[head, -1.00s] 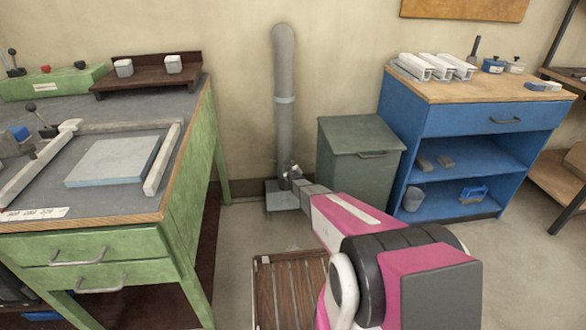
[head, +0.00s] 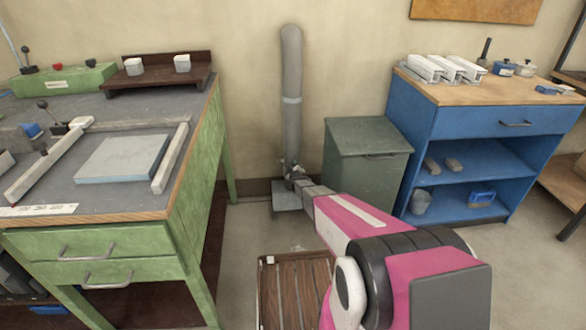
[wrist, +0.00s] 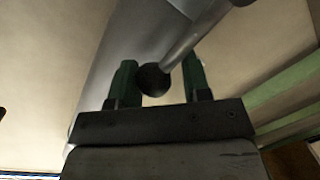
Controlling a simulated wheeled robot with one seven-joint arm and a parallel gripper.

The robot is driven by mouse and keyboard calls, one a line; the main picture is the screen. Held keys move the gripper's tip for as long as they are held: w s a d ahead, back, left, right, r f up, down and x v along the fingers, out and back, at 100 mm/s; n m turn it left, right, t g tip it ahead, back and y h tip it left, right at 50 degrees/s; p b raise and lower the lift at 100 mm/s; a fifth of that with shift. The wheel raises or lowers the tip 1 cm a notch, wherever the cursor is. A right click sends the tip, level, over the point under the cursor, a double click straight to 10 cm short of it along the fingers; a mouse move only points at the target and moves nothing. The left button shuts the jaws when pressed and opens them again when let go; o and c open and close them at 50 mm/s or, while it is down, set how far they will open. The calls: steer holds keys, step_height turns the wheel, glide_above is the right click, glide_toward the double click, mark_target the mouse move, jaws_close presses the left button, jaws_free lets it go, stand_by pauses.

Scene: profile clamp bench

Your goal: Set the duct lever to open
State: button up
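The duct is a grey vertical pipe (head: 291,95) against the wall, standing over a grey base plate (head: 286,198). In the wrist view the pipe (wrist: 135,55) runs up behind my fingers. The duct lever is a thin metal rod (wrist: 193,42) with a black ball knob (wrist: 152,80) at its lower end. My gripper (wrist: 161,82) has its two green fingers apart, with the knob between them in the picture. The knob looks close to the left finger, with a gap toward the right finger; contact is unclear. In the head view my gripper (head: 293,170) is small at the pipe's lower part, and the lever's setting cannot be read.
A green bench (head: 190,225) stands at left and a dark green bin (head: 365,165) just right of the pipe. A blue cabinet (head: 480,122) is further right. A slatted wooden pallet (head: 290,285) lies on the floor beside my arm.

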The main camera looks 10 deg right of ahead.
steer(key=o, duration=0.4)
steer(key=shift+d+f, duration=0.1)
steer(key=shift+f, duration=0.15)
steer(key=shift+r, duration=0.1)
steer(key=shift+s, duration=0.1)
steer(key=s, duration=0.7)
steer(key=s+r, duration=0.1)
steer(key=s, duration=0.2)
steer(key=shift+s+d, duration=0.3)
steer(key=shift+r, duration=0.1)
steer(key=s+d+r+m+g, duration=0.1)
steer(key=s+r+m+g, duration=0.2)
steer(key=s, duration=0.9)
steer(key=s+d+r+m+g, duration=0.2)
steer(key=s+r+m+g, duration=0.1)
steer(key=s+r+g, duration=0.5)
steer(key=s+d+r+m+g, duration=0.1)
steer(key=s+r+m+g, duration=0.2)
steer(key=s+r, duration=0.7)
steer(key=shift+s+d+m+g+h, duration=0.2)
steer(key=shift+s+g, duration=0.5)
steer(key=shift+s, duration=1.2)
steer(key=shift+s+d+m+g+h, duration=0.15)
steer(key=shift+s+g, duration=0.55)
steer(key=shift+s, duration=1.15)
